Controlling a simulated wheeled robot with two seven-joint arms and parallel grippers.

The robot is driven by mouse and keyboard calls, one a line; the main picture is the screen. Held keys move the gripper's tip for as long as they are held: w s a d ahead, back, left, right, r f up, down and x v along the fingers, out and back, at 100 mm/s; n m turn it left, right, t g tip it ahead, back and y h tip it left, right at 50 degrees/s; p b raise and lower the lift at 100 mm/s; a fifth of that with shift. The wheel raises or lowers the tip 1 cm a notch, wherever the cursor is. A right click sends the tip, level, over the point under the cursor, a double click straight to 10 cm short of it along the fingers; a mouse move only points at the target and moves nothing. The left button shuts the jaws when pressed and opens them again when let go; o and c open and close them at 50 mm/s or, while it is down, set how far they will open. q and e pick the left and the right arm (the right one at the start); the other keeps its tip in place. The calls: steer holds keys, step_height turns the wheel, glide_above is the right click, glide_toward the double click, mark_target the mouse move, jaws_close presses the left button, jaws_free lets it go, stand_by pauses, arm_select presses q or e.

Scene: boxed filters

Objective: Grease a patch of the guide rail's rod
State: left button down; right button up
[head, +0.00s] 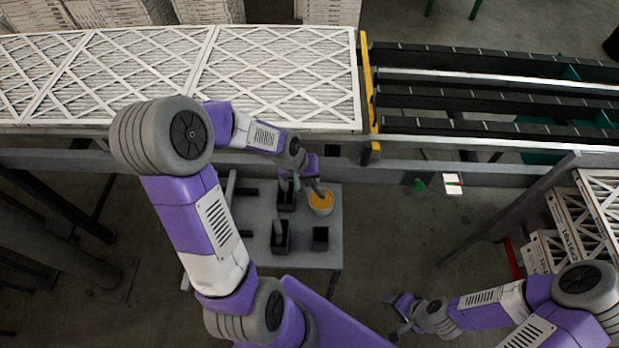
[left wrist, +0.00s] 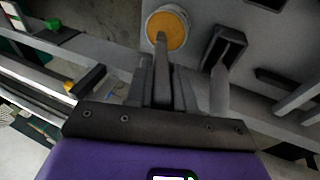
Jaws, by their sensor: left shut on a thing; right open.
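My left gripper (head: 308,176) is over the small grey table, pointing down beside a pot (head: 321,209) of orange-yellow grease. In the left wrist view the gripper (left wrist: 162,82) is shut on a slim grey tool (left wrist: 161,48). The tool's far end overlaps the grease in the pot (left wrist: 151,29); I cannot tell whether it touches. A black holder (left wrist: 228,45) with a pale grey tool (left wrist: 218,92) in it stands beside the pot. My right gripper (head: 401,316) is open and empty at the lower middle, away from the table. I cannot clearly pick out the guide rail's rod.
The grey table (head: 330,258) also bears a black holder with a tool (head: 281,240) and an empty-looking black holder (head: 320,240). Behind runs a conveyor (head: 480,95) with white lattice-faced filters (head: 275,75) and a yellow bar (head: 369,90). Boxed filters (head: 562,225) stand at right.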

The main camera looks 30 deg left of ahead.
arm_select(q)
steer(key=shift+s+f+b, duration=0.1)
steer(key=shift+f+b, duration=0.45)
steer(key=shift+f, duration=0.05)
stand_by(1.4)
steer(key=shift+r, duration=0.1)
steer(key=shift+r+p, duration=2.65)
steer(key=shift+r, duration=0.9)
